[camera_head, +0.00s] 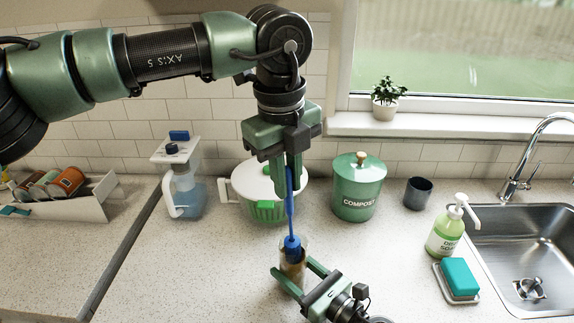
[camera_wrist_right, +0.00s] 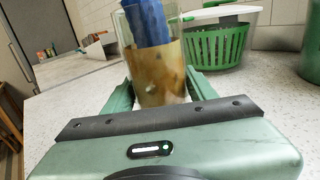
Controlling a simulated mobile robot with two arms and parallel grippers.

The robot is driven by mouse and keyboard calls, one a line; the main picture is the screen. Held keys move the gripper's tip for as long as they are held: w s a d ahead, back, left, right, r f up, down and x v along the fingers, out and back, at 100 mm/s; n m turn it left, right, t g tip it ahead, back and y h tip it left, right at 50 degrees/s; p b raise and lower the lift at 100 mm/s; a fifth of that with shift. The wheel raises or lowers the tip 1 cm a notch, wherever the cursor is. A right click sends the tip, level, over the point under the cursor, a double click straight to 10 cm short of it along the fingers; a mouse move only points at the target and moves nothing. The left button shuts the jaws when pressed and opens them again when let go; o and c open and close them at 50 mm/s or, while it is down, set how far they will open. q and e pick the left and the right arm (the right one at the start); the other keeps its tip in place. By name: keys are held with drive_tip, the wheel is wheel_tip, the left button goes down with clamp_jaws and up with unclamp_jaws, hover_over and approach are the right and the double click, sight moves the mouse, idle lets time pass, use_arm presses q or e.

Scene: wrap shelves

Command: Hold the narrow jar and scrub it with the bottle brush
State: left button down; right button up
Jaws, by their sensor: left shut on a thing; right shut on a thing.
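The narrow jar (camera_head: 293,270) is clear glass with brownish smears on its lower part. It stands upright at the front middle of the counter. My right gripper (camera_head: 296,276) is shut around it low down; in the right wrist view the jar (camera_wrist_right: 160,75) sits between the green fingers. The blue bottle brush (camera_head: 291,215) is upright, and my left gripper (camera_head: 289,178) is shut on its handle from above. The blue brush head (camera_wrist_right: 148,22) is inside the upper part of the jar. Its lower end is hidden by the smeared glass.
A white-lidded green basket (camera_head: 266,190), a green compost bin (camera_head: 358,190) and a dark cup (camera_head: 418,193) stand behind. A water jug (camera_head: 184,190) is left. Dish soap (camera_head: 446,232), a teal sponge (camera_head: 459,277) and the sink (camera_head: 530,250) are right.

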sight(287, 213)
use_arm(q)
drive_tip(key=shift+f, duration=3.5)
drive_tip(key=shift+w, duration=0.15)
drive_tip(key=shift+w, duration=0.35)
drive_tip(key=shift+r, duration=3)
drive_tip(key=shift+f, duration=3.05)
drive_tip(key=shift+s, duration=0.1)
drive_tip(key=shift+s, duration=0.4)
